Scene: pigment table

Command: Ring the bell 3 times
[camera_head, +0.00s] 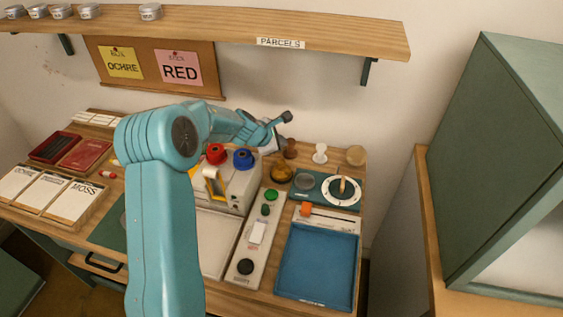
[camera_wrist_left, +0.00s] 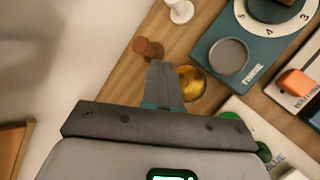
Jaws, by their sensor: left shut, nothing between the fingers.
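The bell (camera_head: 282,173) is a small brass dome on the wooden table, behind the green buttons. It also shows in the left wrist view (camera_wrist_left: 193,84), partly hidden by my fingers. My left gripper (camera_head: 280,142) is shut and empty, above and behind the bell in the head view. In the left wrist view its closed fingers (camera_wrist_left: 160,72) overlap the left side of the bell. I cannot tell whether they touch it. My right gripper is not in view.
A brown wooden stamp (camera_head: 290,149) and a white one (camera_head: 320,153) stand close behind the bell. A teal dial timer (camera_head: 341,190) is at its right. The grey box with red and blue knobs (camera_head: 238,185) is at its left. A shelf (camera_head: 340,35) hangs above.

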